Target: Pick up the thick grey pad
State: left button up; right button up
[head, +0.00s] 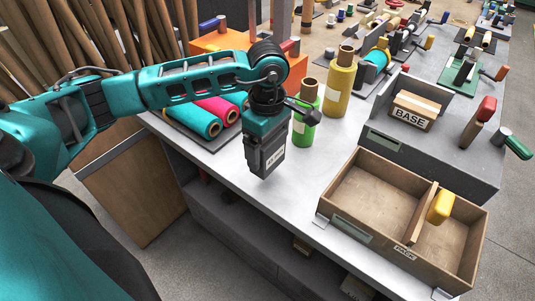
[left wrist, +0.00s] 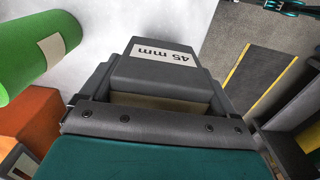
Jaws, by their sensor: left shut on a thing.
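The thick grey pad (head: 273,157), a dark grey block with a white label, hangs upright at the end of my left arm. My left gripper (head: 264,150) is shut on it, above the pale table top. In the left wrist view the pad (left wrist: 160,75) fills the middle, straight ahead of the gripper, with its "45 mm" label reading upside down. The finger tips are mostly hidden by the pad.
A green roll (head: 304,122) and a yellow roll (head: 338,85) stand just behind the pad. A wooden box (head: 350,189) marked "PACK" sits to the right. Behind it a grey tray (head: 459,159) holds a "BASE" block (head: 411,111). Table top left of the box is clear.

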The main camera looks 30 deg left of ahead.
pick_arm(q)
notch_tip(320, 180, up, 16)
pick_arm(e)
jog(key=shift+r, duration=0.1)
dwell(1.0)
